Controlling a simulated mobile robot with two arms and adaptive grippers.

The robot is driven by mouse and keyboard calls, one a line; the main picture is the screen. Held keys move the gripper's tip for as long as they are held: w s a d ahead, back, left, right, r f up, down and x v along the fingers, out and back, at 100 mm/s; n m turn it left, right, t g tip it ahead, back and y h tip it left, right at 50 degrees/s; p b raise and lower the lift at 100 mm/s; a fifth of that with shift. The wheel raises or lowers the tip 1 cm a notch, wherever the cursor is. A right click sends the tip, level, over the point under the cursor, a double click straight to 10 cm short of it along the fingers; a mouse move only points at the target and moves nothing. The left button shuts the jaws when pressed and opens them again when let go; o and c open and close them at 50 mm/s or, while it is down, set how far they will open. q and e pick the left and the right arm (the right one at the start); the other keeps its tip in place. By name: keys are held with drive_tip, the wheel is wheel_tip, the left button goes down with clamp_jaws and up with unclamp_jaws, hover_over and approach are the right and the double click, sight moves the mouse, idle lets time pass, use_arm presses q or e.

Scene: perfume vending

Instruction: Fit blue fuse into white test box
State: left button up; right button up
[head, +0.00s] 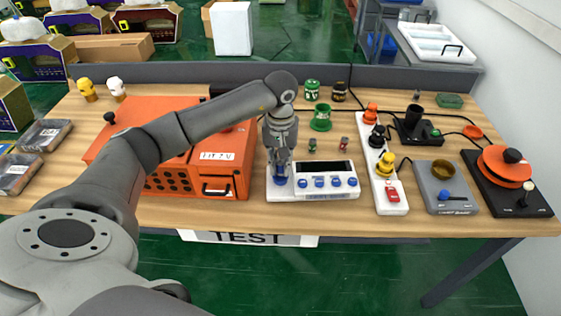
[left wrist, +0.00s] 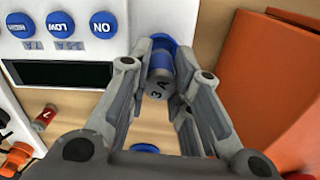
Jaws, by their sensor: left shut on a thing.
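The white test box (head: 312,191), with a dark display and a row of blue buttons, stands at the table's front middle. My left gripper (head: 281,172) points down over the box's left end. It is shut on the blue fuse (left wrist: 159,72), whose grey end marked "3A" faces the left wrist camera. The fuse stands between both fingers, beside the box's buttons (left wrist: 102,25). A blue rim shows at its far end. I cannot tell whether the fuse is seated in the box or only above it. The right gripper is not in view.
An orange case (head: 215,165) stands close left of the gripper. A white power strip (head: 384,170) with plugs is to the right. Bare table lies in front.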

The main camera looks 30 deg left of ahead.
use_arm(q)
drive_tip(key=shift+f+b, duration=1.1)
drive_tip(key=shift+f, duration=0.2)
drive_tip(key=o, duration=1)
wheel_tip(320, 180, up, 12)
